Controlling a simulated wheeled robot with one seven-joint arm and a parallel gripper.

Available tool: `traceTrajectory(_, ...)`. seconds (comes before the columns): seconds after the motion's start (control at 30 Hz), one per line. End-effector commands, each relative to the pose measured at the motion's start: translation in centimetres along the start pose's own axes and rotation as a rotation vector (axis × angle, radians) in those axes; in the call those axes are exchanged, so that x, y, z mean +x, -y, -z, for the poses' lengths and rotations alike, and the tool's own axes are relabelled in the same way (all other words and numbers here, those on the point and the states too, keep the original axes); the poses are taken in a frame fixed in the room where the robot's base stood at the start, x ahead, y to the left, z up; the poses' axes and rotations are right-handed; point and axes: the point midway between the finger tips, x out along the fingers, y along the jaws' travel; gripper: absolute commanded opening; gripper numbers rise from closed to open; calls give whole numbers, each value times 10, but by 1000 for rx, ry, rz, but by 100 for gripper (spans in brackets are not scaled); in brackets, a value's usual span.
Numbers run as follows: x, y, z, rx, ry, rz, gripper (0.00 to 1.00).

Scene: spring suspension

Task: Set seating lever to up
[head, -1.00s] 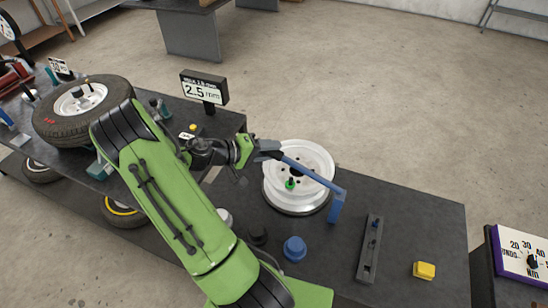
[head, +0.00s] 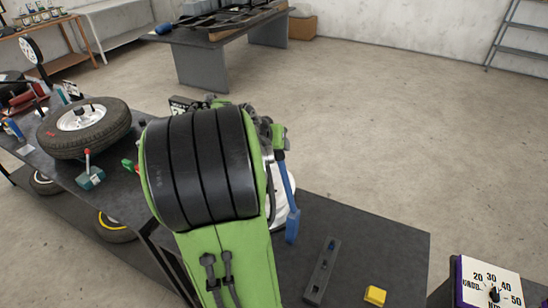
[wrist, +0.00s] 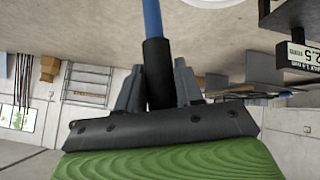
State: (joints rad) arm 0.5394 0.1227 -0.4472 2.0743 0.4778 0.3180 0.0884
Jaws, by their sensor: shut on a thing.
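My gripper (head: 280,153) is shut on the black grip of a blue bar (head: 286,182). The bar hangs steeply down from the gripper, with a broad blue end (head: 292,228) beside the white wheel rim (head: 281,210). In the wrist view the blue bar (wrist: 153,18) stands out between the two jaws (wrist: 155,92). That lever looks about upright. No label shows which part is the seating lever. My green arm hides much of the rim.
A tyre on a rim (head: 84,128) lies on the left bench. A dark slotted bar (head: 321,272) and a yellow block (head: 375,296) lie on the front right of the bench (head: 385,250). A dial box (head: 490,284) stands at the right.

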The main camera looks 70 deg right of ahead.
Motion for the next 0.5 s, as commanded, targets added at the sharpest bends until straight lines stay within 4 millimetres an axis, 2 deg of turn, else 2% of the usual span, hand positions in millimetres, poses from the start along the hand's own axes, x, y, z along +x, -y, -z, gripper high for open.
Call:
traceTrajectory(0.2, 1, -29, -7, 111, -37, 98, 0)
traceTrajectory(0.5, -1, -53, -13, 182, -53, 175, 0)
